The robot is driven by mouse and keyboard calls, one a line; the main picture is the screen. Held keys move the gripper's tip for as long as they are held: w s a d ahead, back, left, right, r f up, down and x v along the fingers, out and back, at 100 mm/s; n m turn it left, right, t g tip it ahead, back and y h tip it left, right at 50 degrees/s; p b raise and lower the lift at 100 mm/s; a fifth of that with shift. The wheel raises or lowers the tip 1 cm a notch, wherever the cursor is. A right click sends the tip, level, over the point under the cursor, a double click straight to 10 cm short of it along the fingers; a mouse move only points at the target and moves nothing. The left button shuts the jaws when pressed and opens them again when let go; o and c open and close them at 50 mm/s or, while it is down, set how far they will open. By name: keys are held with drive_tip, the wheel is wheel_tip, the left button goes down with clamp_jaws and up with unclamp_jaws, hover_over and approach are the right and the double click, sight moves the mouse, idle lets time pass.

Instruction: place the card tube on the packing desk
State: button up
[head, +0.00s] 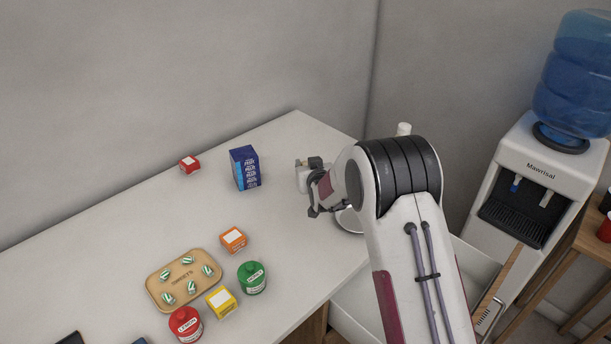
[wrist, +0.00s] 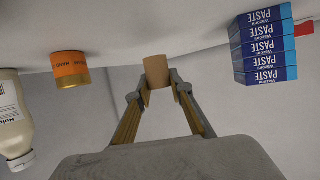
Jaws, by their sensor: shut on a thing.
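The card tube (wrist: 157,72) is a short plain brown cylinder in the wrist view. My gripper (wrist: 160,92) is shut on it, with one finger on each side. The tube's far end meets the pale surface in the picture; I cannot tell whether it touches. In the head view my gripper (head: 313,212) is low over the right part of the white desk (head: 285,140), right of the blue paste boxes. The tube is not visible there, hidden by my arm. No label shows which surface is the packing desk.
Blue paste boxes (head: 245,168) and a small red box (head: 189,164) stand near the wall. A tray of sweets (head: 160,272), jars and small boxes fill the front left. An orange jar (wrist: 70,69) and a white bottle (wrist: 14,115) show in the wrist view. A water cooler (head: 540,175) stands right.

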drive_tip(key=shift+f, duration=0.15)
drive_tip(key=shift+f, duration=1.8)
drive_tip(key=shift+f, duration=0.15)
drive_tip(key=o, duration=0.7)
drive_tip(key=shift+r, duration=0.25)
drive_tip(key=shift+v, duration=6)
drive_tip(key=shift+f, duration=0.1)
drive_tip(key=shift+d, duration=0.1)
